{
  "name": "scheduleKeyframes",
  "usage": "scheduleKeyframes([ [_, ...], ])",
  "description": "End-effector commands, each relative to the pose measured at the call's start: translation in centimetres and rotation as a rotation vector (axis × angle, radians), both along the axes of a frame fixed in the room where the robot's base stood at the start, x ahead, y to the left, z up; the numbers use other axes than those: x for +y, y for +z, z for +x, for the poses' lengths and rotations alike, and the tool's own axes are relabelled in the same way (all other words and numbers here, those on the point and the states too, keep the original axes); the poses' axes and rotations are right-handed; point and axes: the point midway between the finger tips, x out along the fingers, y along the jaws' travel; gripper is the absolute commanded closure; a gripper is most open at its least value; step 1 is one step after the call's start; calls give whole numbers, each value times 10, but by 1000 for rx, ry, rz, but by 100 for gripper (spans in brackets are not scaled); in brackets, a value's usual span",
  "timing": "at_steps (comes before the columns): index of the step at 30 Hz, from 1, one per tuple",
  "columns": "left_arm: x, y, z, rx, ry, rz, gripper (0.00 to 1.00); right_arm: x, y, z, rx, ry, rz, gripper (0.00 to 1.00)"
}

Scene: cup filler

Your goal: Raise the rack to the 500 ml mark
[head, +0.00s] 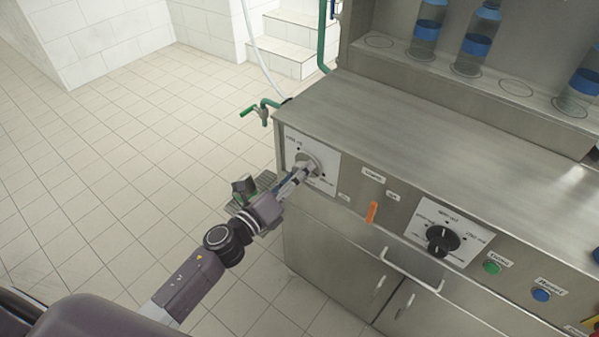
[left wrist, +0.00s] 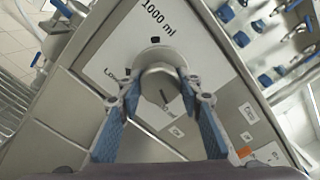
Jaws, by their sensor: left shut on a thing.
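A grey round knob (head: 306,160) sits on a white dial plate (head: 325,150) at the left end of the machine's front panel. In the left wrist view the knob (left wrist: 160,84) lies between my blue-padded fingers, and the plate (left wrist: 207,62) reads "1000 ml" near it. A dark line shows on the knob's face; the other labels are partly hidden or too small to read. My left gripper (head: 303,174) is shut on the knob; it also shows in the left wrist view (left wrist: 158,90). My right gripper is not in view. I cannot tell which part is the rack.
Clear cylinders with blue bands (head: 473,45) stand on the machine's back shelf. A green tap (head: 262,110) juts out at left.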

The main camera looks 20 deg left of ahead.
Motion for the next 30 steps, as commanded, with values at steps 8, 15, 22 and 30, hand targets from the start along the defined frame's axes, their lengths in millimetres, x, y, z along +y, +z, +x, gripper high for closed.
scheduleKeyframes([
  [8,0,-2,-1,3,0,0,55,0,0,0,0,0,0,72],
  [15,0,-1,0,2,0,-1,49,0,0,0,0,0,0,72],
  [22,3,-1,-8,2,0,-2,49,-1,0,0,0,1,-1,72],
  [30,18,-2,-52,6,0,-2,49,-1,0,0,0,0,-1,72],
])
